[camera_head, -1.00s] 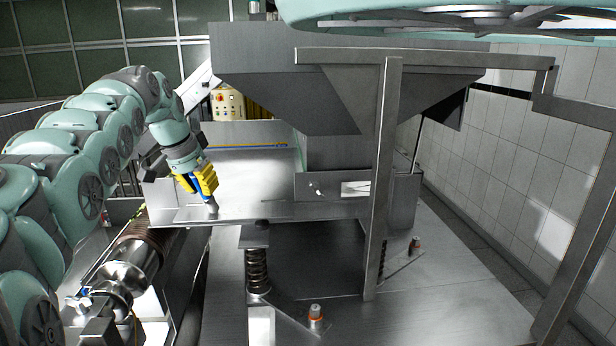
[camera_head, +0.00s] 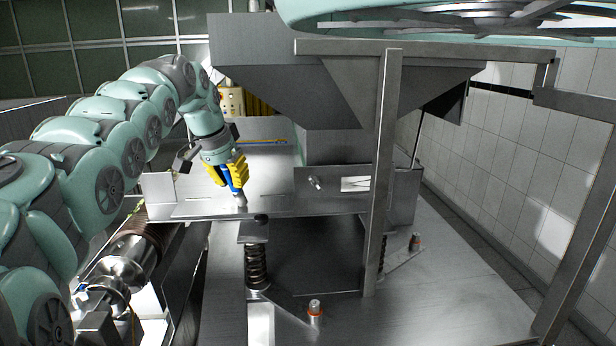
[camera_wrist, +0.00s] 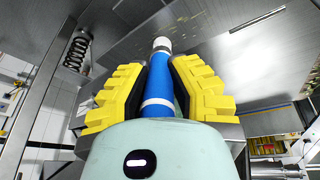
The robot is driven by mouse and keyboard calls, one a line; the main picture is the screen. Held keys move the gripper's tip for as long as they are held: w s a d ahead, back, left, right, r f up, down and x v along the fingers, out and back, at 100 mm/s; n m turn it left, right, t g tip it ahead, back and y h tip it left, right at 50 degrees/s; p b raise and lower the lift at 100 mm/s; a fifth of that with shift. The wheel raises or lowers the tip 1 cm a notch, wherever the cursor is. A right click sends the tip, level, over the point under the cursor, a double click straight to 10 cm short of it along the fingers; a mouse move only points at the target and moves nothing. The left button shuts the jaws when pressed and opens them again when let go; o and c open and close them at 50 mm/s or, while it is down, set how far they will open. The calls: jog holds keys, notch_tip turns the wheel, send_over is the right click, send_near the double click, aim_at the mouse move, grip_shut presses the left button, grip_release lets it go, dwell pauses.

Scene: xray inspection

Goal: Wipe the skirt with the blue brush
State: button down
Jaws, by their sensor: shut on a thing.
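My gripper (camera_head: 230,176) has yellow fingers and is shut on the blue brush (camera_head: 237,181). In the wrist view the gripper (camera_wrist: 157,80) holds the brush by its blue handle (camera_wrist: 158,85), one finger on each side. The brush's pale tip (camera_head: 241,200) points down, at or just above the front part of the metal tray surface. I cannot tell whether it touches. No part is clearly marked as the skirt; the flat metal tray (camera_head: 275,207) below the hopper lies under the brush.
A large grey hopper (camera_head: 270,75) stands behind the tray. An upright metal post (camera_head: 381,180) is right of my gripper. A coil spring (camera_head: 256,266) supports the tray's front. A blue-and-yellow strip (camera_head: 262,142) lies at the tray's back. A roller (camera_head: 130,265) is lower left.

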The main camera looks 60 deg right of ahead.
jog(key=shift+s+d+p, duration=0.6)
jog(key=shift+s+d, duration=0.85)
jog(key=shift+s, duration=0.3)
jog(key=shift+s+d+f, duration=0.1)
jog(key=shift+s+d, duration=0.05)
jog(key=shift+d, duration=0.05)
jog(key=shift+a, duration=0.1)
